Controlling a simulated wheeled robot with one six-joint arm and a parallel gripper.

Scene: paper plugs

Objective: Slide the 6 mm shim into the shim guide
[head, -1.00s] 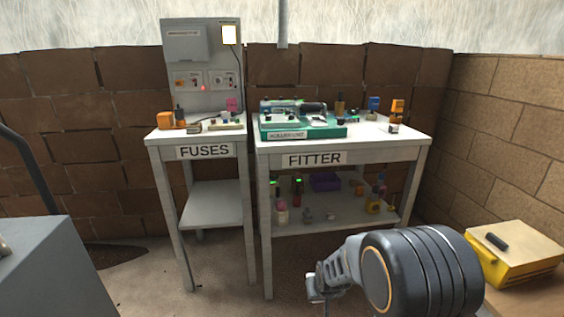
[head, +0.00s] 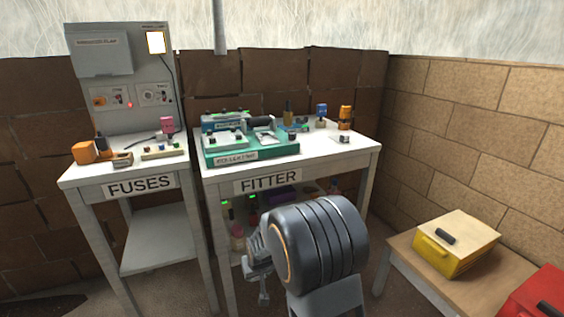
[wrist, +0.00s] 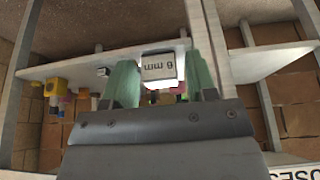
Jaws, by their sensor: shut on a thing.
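In the wrist view, the 6 mm shim (wrist: 158,66), a pale block with an upside-down "6 mm" label, is held between the green fingers of my gripper (wrist: 162,80). In the head view, my gripper (head: 264,296) hangs low in front of the FITTER table, below its top, mostly behind my dark wrist. The shim cannot be made out there. On the FITTER table (head: 345,158) stands a green-based unit (head: 285,149) with small fixtures on it. I cannot tell which part is the shim guide.
The FUSES table (head: 85,174), with a grey panel (head: 120,75), stands to the left. Small coloured parts crowd both tops and the FITTER lower shelf. A bench at the right bears a yellow case (head: 455,245) and a red case (head: 540,295). A brick wall stands behind.

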